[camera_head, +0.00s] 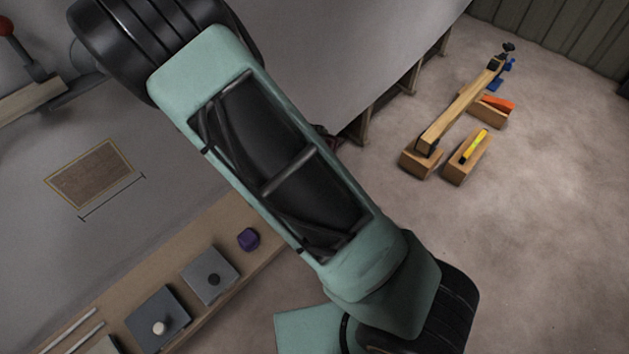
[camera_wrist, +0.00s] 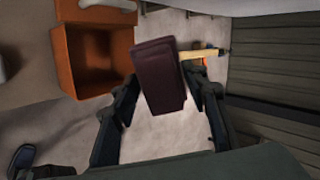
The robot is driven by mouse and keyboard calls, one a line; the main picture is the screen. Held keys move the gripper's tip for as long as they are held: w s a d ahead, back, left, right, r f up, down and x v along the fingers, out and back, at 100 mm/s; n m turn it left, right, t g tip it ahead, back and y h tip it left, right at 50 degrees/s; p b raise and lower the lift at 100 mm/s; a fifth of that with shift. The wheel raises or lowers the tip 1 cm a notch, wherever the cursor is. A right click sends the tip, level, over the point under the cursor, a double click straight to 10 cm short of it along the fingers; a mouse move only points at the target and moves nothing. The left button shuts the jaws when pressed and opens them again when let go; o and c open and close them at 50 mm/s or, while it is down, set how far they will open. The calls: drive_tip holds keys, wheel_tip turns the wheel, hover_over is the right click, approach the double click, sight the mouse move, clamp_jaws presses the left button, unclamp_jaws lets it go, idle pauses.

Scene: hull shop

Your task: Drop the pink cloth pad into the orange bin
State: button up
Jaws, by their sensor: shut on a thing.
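The orange bin (camera_wrist: 64,62) is open-topped and stands at the upper left of the wrist view. Its visible inside looks empty. My gripper (camera_wrist: 161,80) is shut on a thick block-like pad (camera_wrist: 158,62), which looks dark maroon in this light and is taken to be the pink cloth pad. The pad sits between the two fingers, to the right of the bin and apart from its opening in the picture. In the head view my arm fills the middle, and the gripper, pad and bin are not seen.
A wooden stand with blocks (camera_head: 462,105) and a yellow-topped block (camera_head: 467,158) are on the floor at the upper right. A bench edge with grey plates (camera_head: 210,272) and a purple piece (camera_head: 248,239) lies lower left. Slatted wall (camera_wrist: 270,85) is at right in the wrist view.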

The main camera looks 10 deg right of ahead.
wheel_tip(320, 180, down, 6)
drive_tip(key=b, duration=0.4)
drive_tip(key=shift+r, duration=0.1)
drive_tip(key=o, duration=1.2)
drive_tip(key=shift+c, duration=0.2)
drive_tip(key=shift+r, duration=0.1)
drive_tip(key=v, duration=1.2)
